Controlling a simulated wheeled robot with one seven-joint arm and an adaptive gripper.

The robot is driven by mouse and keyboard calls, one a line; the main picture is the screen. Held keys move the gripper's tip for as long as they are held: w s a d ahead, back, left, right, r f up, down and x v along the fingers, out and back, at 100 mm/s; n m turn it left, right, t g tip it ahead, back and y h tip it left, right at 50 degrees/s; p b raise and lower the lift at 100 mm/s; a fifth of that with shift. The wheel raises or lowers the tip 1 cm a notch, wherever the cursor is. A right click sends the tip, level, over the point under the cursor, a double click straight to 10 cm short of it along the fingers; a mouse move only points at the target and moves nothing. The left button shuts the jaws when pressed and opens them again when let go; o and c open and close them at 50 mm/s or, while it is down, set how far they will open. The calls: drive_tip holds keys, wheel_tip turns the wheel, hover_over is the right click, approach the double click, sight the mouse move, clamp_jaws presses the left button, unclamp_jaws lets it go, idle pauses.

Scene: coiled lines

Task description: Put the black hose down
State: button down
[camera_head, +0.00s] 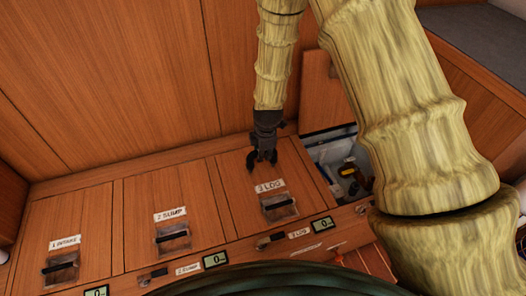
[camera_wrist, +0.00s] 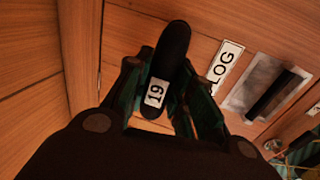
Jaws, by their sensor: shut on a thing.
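The black hose (camera_wrist: 174,45) is held between the fingers of my gripper (camera_wrist: 160,85) in the wrist view. It shows as a short black length with a rounded end and a white tag (camera_wrist: 156,92) reading 19. In the head view my gripper (camera_head: 262,157) hangs over the back part of the wooden lid labelled LOG (camera_head: 240,178). The hose is hard to tell from the dark fingers there. Whether it touches the lid is unclear.
Lids labelled SUMP (camera_head: 140,200) and INTAKE (camera_head: 85,215), with recessed handles, lie to the left. An open compartment (camera_head: 325,155) with dark and yellow items lies right of the LOG lid. A wooden wall (camera_head: 130,70) stands behind.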

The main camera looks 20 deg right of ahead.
drive_tip(key=c, duration=1.2)
unclamp_jaws()
drive_tip(key=shift+c, duration=0.2)
wheel_tip(320, 180, up, 12)
drive_tip(key=s+p, duration=0.2)
drive_tip(key=shift+s, duration=0.15)
